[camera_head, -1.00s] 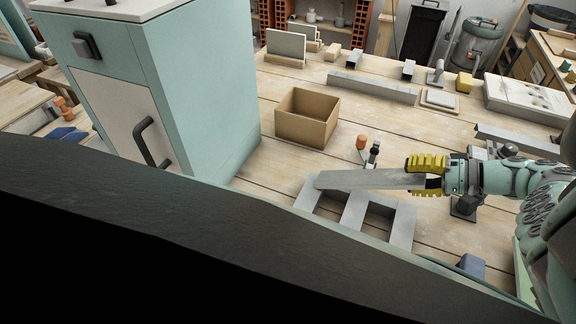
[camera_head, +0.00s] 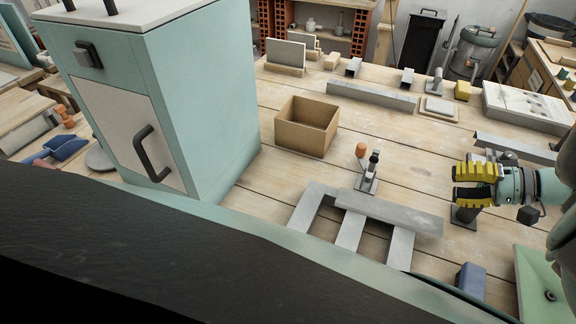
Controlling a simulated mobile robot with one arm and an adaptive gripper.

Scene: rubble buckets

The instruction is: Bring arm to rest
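My gripper (camera_head: 462,183) is at the right of the view, with yellow ridged fingers spread apart and nothing between them. A flat grey plank (camera_head: 390,213) lies across a grey frame of bars (camera_head: 347,230), left of and below my gripper. My arm runs out of the right edge of the view.
A cardboard box (camera_head: 300,137), a small clamp-like tool (camera_head: 368,172) and an orange cap (camera_head: 361,150) stand left of my gripper. A teal cabinet (camera_head: 205,90) fills the left. A grey beam (camera_head: 370,96) lies farther back. A blue block (camera_head: 470,280) is below my gripper.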

